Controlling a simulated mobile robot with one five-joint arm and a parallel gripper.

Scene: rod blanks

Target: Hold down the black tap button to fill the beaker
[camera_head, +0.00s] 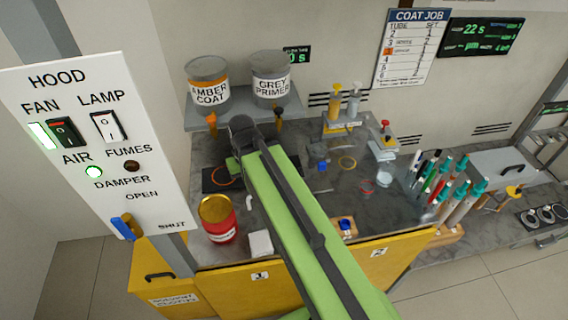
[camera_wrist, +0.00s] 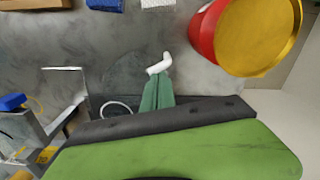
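The grey primer can (camera_head: 270,78) stands on a raised shelf, with a dark-tipped tap (camera_head: 279,124) below it. The amber coat can (camera_head: 208,84) stands to its left, with an orange tap (camera_head: 211,121) below. I cannot tell which part is the black tap button. A small clear vessel (camera_head: 384,177) on the bench at right may be the beaker. My gripper's teal fingers (camera_wrist: 158,80) look closed together and empty above the bench, beside a small white curved piece (camera_wrist: 161,62). In the head view my arm hides most of the gripper and part of the bench.
A red can with a yellow top (camera_head: 217,218) stands at the bench's front left, and a white cloth (camera_head: 260,243) lies nearby. A stand with pump bottles (camera_head: 341,122), a red-knobbed dispenser (camera_head: 384,140) and a rack of coloured rods (camera_head: 445,185) occupy the right. A hood panel (camera_head: 95,140) stands at left.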

